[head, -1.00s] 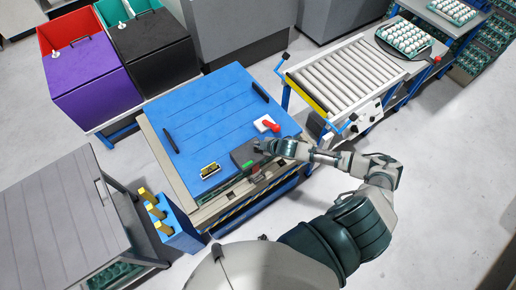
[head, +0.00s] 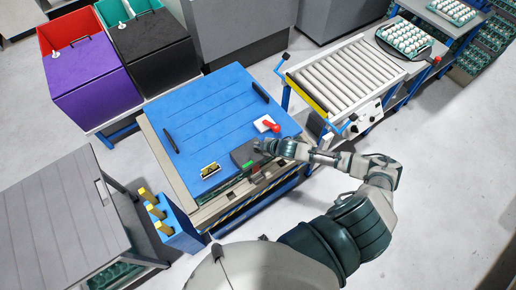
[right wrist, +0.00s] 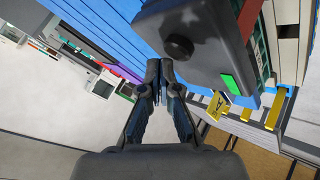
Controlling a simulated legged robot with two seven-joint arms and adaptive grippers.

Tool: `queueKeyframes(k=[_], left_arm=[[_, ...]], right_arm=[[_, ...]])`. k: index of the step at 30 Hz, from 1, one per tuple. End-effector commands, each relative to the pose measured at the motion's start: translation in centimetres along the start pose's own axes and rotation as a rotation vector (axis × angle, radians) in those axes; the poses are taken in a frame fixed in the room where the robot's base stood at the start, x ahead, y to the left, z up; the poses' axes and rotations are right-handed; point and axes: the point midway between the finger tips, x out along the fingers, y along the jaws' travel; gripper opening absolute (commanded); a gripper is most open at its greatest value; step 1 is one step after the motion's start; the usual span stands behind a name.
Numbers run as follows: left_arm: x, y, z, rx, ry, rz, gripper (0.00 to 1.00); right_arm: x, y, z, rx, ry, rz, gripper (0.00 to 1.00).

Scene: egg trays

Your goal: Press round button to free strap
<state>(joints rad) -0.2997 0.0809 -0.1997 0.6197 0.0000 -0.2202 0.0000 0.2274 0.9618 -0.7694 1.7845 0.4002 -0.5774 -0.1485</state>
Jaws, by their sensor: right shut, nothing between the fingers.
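A dark grey box (head: 241,155) sits at the front right part of the blue lid (head: 205,115). In the right wrist view the box (right wrist: 205,25) carries a black round button (right wrist: 179,47) and a green rectangular patch (right wrist: 231,84). My right gripper (head: 260,147) is at the box's right side in the head view. In the right wrist view its fingertips (right wrist: 159,70) are together and empty, close beside the round button; I cannot tell whether they touch the box. I cannot make out a strap for certain. My left gripper is not in view.
A red knob on a white base (head: 265,124) stands on the lid behind the box. A small yellow-black item (head: 210,169) lies at the lid's front left. A roller conveyor (head: 345,75) is to the right. A blue holder with yellow-topped posts (head: 178,230) stands front left.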

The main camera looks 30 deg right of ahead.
Motion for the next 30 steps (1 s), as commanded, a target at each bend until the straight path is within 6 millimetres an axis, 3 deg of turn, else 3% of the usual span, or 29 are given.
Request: queueKeyframes(k=[30], left_arm=[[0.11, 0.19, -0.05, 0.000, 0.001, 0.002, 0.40]], right_arm=[[0.72, -0.64, 0.54, 0.000, 0.000, 0.000, 0.00]])
